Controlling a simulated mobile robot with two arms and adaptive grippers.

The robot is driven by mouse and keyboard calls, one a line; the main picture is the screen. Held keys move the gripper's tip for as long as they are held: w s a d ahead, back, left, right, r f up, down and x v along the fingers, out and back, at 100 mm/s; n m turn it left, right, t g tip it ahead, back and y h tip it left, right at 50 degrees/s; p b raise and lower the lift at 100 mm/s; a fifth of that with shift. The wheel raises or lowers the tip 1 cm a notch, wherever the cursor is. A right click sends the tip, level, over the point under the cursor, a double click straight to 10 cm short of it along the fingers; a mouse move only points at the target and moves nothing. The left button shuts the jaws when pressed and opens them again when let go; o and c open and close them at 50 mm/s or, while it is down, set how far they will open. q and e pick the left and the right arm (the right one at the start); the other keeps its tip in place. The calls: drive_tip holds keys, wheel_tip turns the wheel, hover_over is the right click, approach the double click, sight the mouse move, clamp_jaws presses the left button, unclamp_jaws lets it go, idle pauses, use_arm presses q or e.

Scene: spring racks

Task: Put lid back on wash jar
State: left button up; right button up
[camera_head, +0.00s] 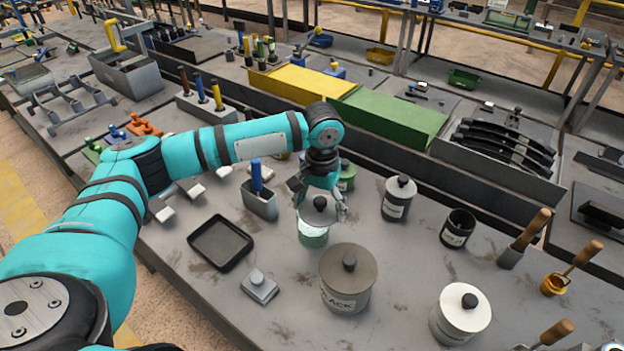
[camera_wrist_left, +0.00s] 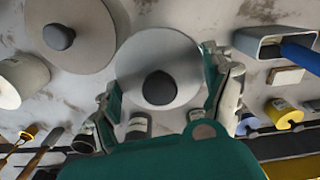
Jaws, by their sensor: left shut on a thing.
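The wash jar (camera_head: 313,238) is a small green glassy jar standing on the bench in the head view. A round grey lid (camera_head: 318,216) with a dark knob is right over its mouth and hides most of the opening. I cannot tell whether lid and jar touch. My left gripper (camera_head: 320,203) points down from above, shut on the lid with a finger at either side of its rim. In the left wrist view the lid (camera_wrist_left: 152,52) sits between the fingers (camera_wrist_left: 162,88), its knob facing the camera, and it hides the jar. My right gripper is not in view.
A large lidded jar (camera_head: 345,285) marked BLACK stands close in front. A white lidded jar (camera_head: 460,315), another lidded jar (camera_head: 397,203) and a dark open can (camera_head: 458,229) are to the right. A black tray (camera_head: 220,243) and a bin with a blue handle (camera_head: 260,203) are to the left.

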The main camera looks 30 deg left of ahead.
sight(313, 206)
use_arm(q)
drive_tip(key=w+a, duration=0.4)
wheel_tip(313, 206, down, 6)
drive_tip(key=b, duration=0.5)
drive_tip(key=shift+f, duration=0.2)
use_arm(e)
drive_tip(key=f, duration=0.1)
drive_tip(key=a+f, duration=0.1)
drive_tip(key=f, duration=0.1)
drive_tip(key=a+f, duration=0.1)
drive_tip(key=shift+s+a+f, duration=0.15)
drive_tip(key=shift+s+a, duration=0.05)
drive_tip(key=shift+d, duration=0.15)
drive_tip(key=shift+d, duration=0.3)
use_arm(q)
drive_tip(key=shift+p, duration=0.7)
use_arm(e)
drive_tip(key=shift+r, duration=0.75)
